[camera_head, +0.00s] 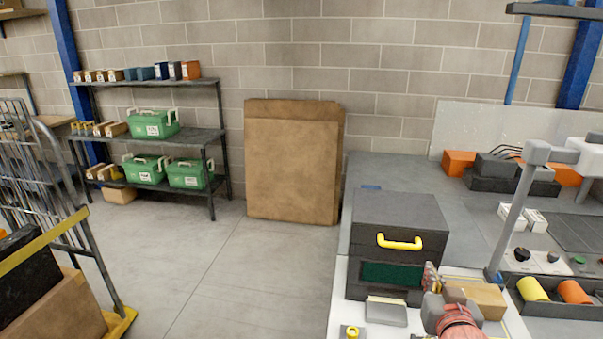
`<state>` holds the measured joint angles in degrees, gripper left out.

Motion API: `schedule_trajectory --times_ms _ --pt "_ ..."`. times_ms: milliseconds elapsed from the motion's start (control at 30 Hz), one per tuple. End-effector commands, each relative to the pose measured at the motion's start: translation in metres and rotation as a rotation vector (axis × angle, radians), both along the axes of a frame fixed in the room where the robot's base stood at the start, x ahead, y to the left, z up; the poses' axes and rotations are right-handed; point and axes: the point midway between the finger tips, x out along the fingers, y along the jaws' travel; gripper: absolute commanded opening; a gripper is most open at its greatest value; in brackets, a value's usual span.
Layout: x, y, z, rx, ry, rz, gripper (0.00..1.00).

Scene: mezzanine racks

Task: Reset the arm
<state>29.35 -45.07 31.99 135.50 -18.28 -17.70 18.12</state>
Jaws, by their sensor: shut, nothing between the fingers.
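I cannot make out my gripper or its fingertips in the head view. A dark grey box (399,222) with a yellow handle (399,242) stands on the workbench (378,176). The box has a dark green front panel (390,274). A red ribbed object (461,323) with grey parts beside it is cut off by the bottom edge, and I cannot tell what it is.
A grey post (510,218), a cardboard box (474,297) and a dark tray (552,309) with yellow and orange cylinders crowd the bench's right. A shelf rack (152,134) and a cart (83,238) stand left. A large brown panel (292,162) leans by the wall. Floor between is clear.

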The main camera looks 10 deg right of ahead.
Motion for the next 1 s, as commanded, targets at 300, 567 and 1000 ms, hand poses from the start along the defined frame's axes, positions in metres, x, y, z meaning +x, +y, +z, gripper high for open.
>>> schedule_trajectory --times_ms 300,567,1000 --pt "-0.054 -0.004 -0.074 0.071 0.356 -0.072 0.0" --pt "-0.117 0.071 -0.092 0.182 0.698 0.038 0.0" --pt "-0.149 0.192 -0.042 0.155 0.803 0.374 0.0"
